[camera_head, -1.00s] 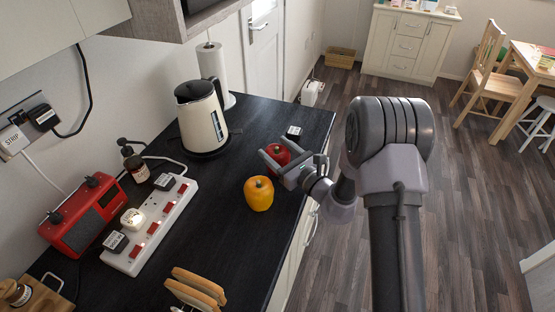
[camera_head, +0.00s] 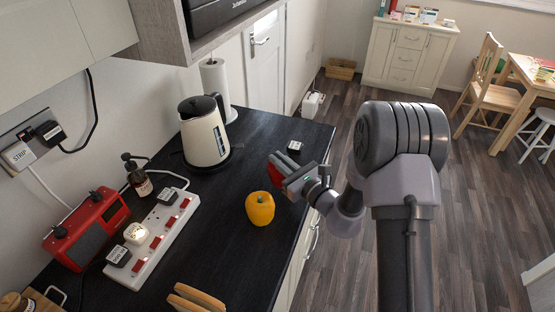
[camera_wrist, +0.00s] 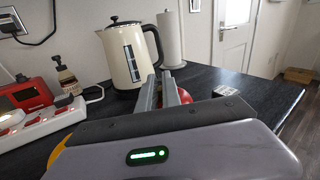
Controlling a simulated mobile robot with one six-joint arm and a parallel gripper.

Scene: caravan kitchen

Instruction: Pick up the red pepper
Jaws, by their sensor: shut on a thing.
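The red pepper (camera_head: 275,174) is at my gripper (camera_head: 279,167) near the right edge of the black worktop. My gripper is shut on it and hides most of it in the head view. I cannot clearly tell whether the pepper is clear of the worktop.
A yellow pepper (camera_head: 260,208) stands just in front of my gripper on the worktop (camera_head: 225,258). A cream kettle (camera_head: 204,132) and paper roll (camera_head: 214,84) stand behind. A white power strip (camera_head: 153,240) and red radio (camera_head: 87,228) lie left.

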